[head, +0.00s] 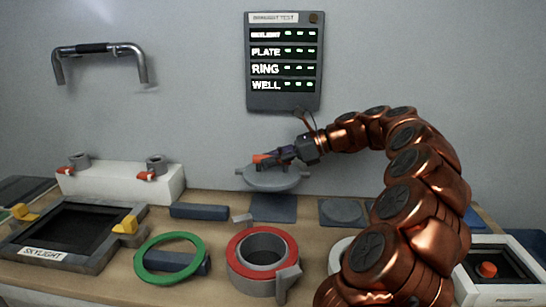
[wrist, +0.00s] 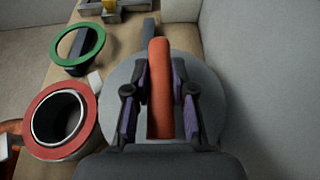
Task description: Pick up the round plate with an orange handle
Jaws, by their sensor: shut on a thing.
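The round grey plate (head: 283,181) with its orange handle (head: 262,158) is in my gripper (head: 280,155), near the back wall in the head view. The plate looks raised above the bench, over a dark blue pad. In the wrist view the grey plate (wrist: 211,95) spreads behind the fingers. The upright orange handle (wrist: 160,85) stands between the two fingers of my gripper (wrist: 160,100), which is shut on it. Part of the plate is hidden by the fingers and the gripper body.
A red-topped ring well (head: 234,247) and a green ring (head: 139,268) stand on the bench in front. A framed skylight (head: 98,256) is at the left. A test panel (head: 283,104) hangs on the wall above the plate. A dark pad (head: 274,212) lies below it.

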